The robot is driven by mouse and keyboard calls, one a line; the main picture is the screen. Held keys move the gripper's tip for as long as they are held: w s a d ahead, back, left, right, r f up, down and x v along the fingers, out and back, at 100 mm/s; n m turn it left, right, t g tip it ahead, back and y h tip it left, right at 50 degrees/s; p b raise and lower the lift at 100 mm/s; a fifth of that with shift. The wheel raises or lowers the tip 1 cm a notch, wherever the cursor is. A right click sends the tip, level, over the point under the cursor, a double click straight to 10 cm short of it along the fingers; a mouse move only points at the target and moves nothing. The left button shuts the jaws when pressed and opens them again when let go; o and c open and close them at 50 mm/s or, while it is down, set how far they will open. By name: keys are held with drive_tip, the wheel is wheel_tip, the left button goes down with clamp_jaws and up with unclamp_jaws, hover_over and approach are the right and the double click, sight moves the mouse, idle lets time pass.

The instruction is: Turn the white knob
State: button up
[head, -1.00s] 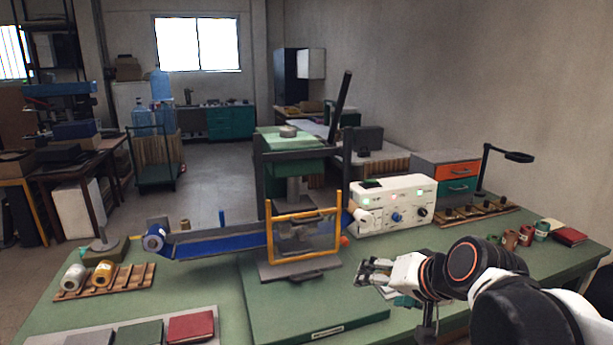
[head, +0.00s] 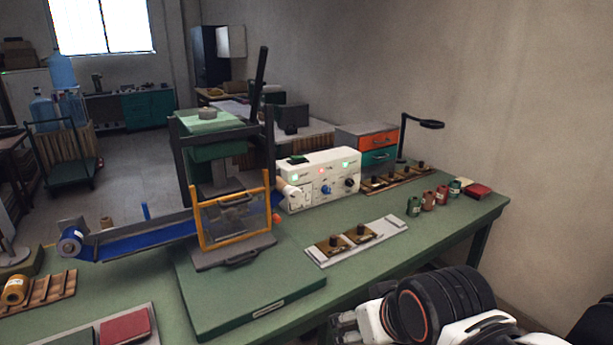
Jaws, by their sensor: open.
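The white control box (head: 320,165) stands on the green bench, right of the press. Its front carries a white knob (head: 305,194) on the left, a blue knob (head: 327,189) in the middle and a black knob (head: 349,183) on the right. The white knob blends with the white panel, so its angle cannot be read. Small green and red lights show above the knobs. My gripper (head: 344,322) is at the bottom edge, open, low in front of the bench and well apart from the box. My arm and the frame edge partly hide it.
The press (head: 222,160) with its yellow-framed guard (head: 232,219) stands left of the box. A pale tray (head: 385,236) with two brown blocks lies in front. Small spools (head: 428,201) and a lamp (head: 402,140) are to the right. Bench space between tray and spools is clear.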

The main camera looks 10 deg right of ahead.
sight(295, 198)
drive_tip(key=w+a+r+m+t+y, duration=0.25)
drive_tip(key=w+m, duration=0.55)
drive_tip(key=w, duration=0.6)
drive_tip(key=w+a+r+m+t+y, duration=0.25)
drive_tip(key=w+m, duration=0.55)
drive_tip(key=w, duration=0.6)
drive_tip(key=w+d+f+m+t+p, duration=0.1)
drive_tip(key=w+d+f+m+t, duration=0.2)
drive_tip(key=w+m, duration=0.35)
drive_tip(key=w+d+f+m, duration=0.3)
drive_tip(key=w+f+m, duration=0.2)
drive_tip(key=w+m, duration=0.15)
drive_tip(key=w+d+f+m+t+p, duration=0.1)
drive_tip(key=w+d+f+m+t, duration=0.1)
drive_tip(key=w+d+f+m, duration=0.35)
drive_tip(key=shift+m+y, duration=0.3)
drive_tip(key=shift+m, duration=0.55)
drive_tip(key=b+x, duration=0.1)
drive_tip(key=x, duration=0.3)
drive_tip(key=a+b+x, duration=0.1)
drive_tip(key=x, duration=0.4)
drive_tip(key=r+b+x, duration=0.1)
drive_tip(key=x, duration=0.4)
drive_tip(key=shift+s+a, duration=0.15)
drive_tip(key=shift+a, duration=0.25)
drive_tip(key=c, duration=1.1)
